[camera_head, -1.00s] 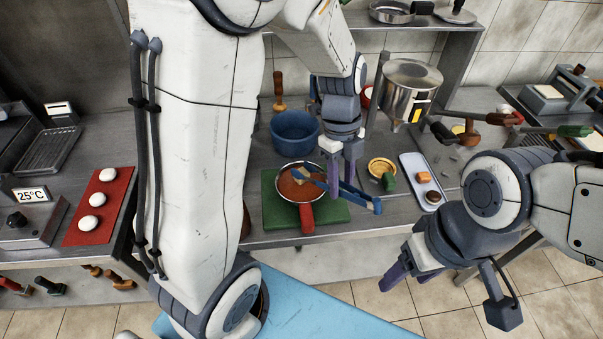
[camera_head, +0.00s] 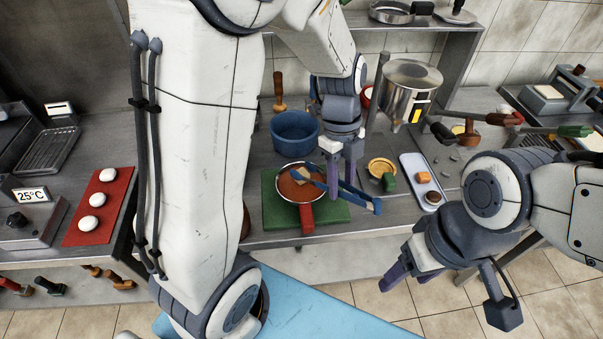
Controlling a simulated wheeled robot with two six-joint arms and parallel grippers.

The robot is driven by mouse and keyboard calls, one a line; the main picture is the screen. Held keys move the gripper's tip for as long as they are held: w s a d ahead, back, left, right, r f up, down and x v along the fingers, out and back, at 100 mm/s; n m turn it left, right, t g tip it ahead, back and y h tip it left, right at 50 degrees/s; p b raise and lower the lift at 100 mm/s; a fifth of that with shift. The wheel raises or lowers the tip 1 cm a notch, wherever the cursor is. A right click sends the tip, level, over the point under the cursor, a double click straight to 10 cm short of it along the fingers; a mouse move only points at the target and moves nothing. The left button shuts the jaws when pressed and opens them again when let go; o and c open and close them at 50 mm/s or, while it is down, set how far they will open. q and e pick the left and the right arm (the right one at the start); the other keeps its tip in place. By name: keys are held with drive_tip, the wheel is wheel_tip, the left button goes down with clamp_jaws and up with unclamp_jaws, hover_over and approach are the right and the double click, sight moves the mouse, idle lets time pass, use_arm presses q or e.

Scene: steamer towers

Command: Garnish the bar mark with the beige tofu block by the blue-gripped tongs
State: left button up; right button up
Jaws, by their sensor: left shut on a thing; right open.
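My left gripper (camera_head: 347,170) is shut on the blue-gripped tongs (camera_head: 362,198). The tongs lie slanted, with their tips reaching left over a pan (camera_head: 298,188) with a red handle and brown inside. A beige block (camera_head: 301,174), which looks like the tofu block, is at the tongs' tips over or in the pan; I cannot tell whether it is clamped or touching the pan. The pan stands on a green board (camera_head: 334,211). My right gripper (camera_head: 402,280) is open and empty, low in front of the counter. I cannot make out the bar mark.
A blue pot (camera_head: 295,131) stands behind the pan. A yellow dish (camera_head: 381,167) and a pale tray (camera_head: 412,165) holding an orange piece (camera_head: 424,177) and a dark round piece (camera_head: 433,198) lie to the right.

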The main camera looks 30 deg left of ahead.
use_arm(q)
drive_tip(key=p+v, duration=0.3)
drive_tip(key=d+p+v, duration=0.1)
drive_tip(key=v, duration=0.1)
drive_tip(key=shift+s+a+r+p, duration=0.1)
drive_tip(key=shift+s+r+p, duration=0.2)
drive_tip(key=shift+s+r, duration=0.05)
idle(0.3)
clamp_jaws()
